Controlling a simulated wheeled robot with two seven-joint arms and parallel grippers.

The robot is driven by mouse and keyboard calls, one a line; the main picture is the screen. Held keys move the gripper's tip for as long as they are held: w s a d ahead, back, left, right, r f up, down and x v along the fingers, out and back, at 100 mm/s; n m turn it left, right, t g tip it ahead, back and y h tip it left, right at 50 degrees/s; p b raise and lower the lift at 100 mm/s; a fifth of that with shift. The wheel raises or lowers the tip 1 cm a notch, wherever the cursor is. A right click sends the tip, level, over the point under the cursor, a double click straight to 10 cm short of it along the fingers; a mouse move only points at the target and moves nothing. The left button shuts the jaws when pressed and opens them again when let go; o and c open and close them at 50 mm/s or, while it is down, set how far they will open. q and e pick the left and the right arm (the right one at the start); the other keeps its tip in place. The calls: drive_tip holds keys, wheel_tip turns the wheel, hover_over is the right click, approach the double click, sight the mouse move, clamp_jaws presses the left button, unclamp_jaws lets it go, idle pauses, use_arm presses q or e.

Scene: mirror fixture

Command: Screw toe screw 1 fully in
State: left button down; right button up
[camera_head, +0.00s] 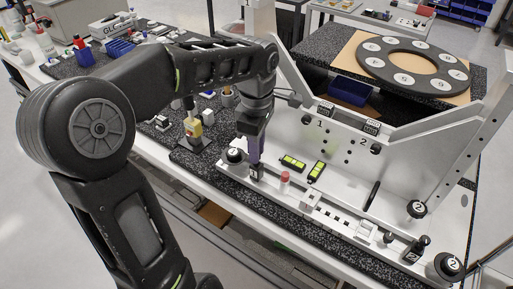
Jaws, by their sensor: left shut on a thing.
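My left gripper (255,166) points down at the front left of the grey fixture plate (330,228). It is shut on toe screw 1, which its fingers hide almost wholly. A small dark block with a pale label (257,175) shows just below the fingertips. How deep the screw sits cannot be seen. At the right end, a similar dark block (411,252) with a black knob (425,240) stands uncovered. My right gripper is not in view.
A black round knob (235,156) stands close left of my gripper. A red-topped pin (285,177) and two black-and-yellow levels (293,162) are close right. The upright plate (400,165) rises behind.

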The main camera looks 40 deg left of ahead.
use_arm(q)
drive_tip(key=shift+m, duration=0.4)
